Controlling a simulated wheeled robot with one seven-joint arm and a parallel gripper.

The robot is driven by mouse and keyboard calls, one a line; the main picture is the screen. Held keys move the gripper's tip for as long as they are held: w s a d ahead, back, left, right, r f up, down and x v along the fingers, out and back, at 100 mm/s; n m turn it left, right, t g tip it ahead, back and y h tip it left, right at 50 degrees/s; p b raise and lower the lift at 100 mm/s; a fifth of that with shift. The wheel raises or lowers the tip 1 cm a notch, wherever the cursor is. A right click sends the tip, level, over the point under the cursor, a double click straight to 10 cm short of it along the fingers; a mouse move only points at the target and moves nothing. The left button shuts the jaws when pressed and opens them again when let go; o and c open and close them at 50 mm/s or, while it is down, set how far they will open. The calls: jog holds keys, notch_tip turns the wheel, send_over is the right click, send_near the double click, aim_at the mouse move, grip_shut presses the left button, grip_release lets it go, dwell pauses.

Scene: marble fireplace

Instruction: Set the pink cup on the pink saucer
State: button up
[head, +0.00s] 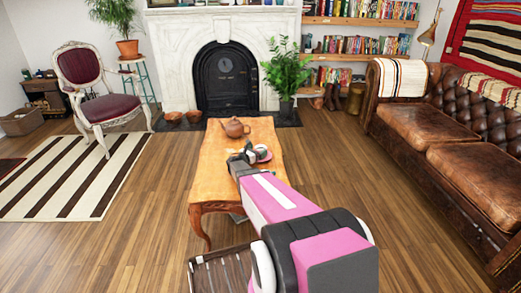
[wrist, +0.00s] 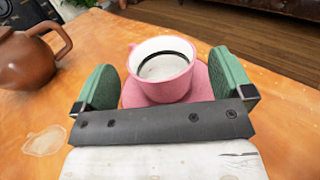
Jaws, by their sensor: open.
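The pink cup (wrist: 160,82), white inside, stands upright in the wrist view, its handle toward the upper left. It appears to rest on the pink saucer (wrist: 203,82), which shows to its right and lower left; the contact under the cup is hidden. My gripper (wrist: 163,64) is open, with one green finger on each side of the cup and visible gaps between.
A brown teapot (head: 235,128) stands on the wooden table (head: 218,160), beyond my gripper; it also shows at the left of the wrist view (wrist: 25,60). The leather sofa (head: 440,130) is at the right. The table's left part is clear.

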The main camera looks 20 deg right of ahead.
jog(key=v, duration=0.8)
jog(key=shift+s+a, duration=0.1)
